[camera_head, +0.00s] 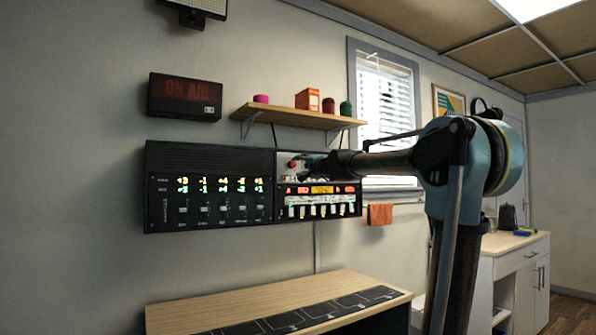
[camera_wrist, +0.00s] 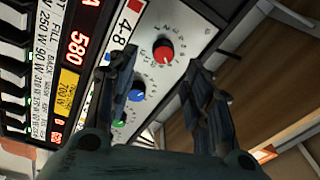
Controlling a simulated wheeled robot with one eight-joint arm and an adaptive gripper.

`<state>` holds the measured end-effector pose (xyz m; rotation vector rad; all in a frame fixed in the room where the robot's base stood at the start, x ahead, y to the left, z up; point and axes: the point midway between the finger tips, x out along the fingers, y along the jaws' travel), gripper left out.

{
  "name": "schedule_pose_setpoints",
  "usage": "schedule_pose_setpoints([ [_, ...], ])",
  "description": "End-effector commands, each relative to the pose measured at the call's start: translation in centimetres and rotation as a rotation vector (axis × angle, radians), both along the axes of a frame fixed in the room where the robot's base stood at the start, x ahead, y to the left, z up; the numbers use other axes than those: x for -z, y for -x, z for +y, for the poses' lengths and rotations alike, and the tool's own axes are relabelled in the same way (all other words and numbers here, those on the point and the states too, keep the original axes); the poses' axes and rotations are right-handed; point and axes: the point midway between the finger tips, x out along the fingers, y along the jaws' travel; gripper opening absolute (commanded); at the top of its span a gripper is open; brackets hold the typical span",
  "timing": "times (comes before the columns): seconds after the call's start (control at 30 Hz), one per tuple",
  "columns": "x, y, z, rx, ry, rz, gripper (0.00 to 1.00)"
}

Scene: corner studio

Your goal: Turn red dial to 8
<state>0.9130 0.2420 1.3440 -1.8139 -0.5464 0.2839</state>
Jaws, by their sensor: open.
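The red dial (camera_wrist: 163,49) is a round knob with a small white mark, on a pale panel with a printed ring of numbers too small to read. It also shows in the head view (camera_head: 293,165) on the wall-mounted console (camera_head: 210,187). My gripper (camera_wrist: 160,56) is open, with one finger to the left of the red dial and one to the right. The fingers look apart from the dial, and I cannot tell how far they are from the panel. In the head view my gripper (camera_head: 313,165) is in front of the panel, just right of the dial.
A blue dial (camera_wrist: 136,95) and a green dial (camera_wrist: 118,124) sit below the red one in the wrist view.

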Motion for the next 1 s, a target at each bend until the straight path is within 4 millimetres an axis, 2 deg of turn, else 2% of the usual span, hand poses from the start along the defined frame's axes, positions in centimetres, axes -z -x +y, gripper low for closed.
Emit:
schedule_pose_setpoints([
  [0.2, 0.3, 2.7, -1.7, 0.001, 0.000, 0.001, 0.46],
  [0.4, 0.5, 4.5, -2.7, 0.001, 0.000, 0.001, 0.46],
  [0.6, 0.6, 5.1, -3.1, 0.001, 0.000, 0.001, 0.46],
  [1.0, 0.6, 5.1, -3.1, 0.001, 0.000, 0.001, 0.46],
])
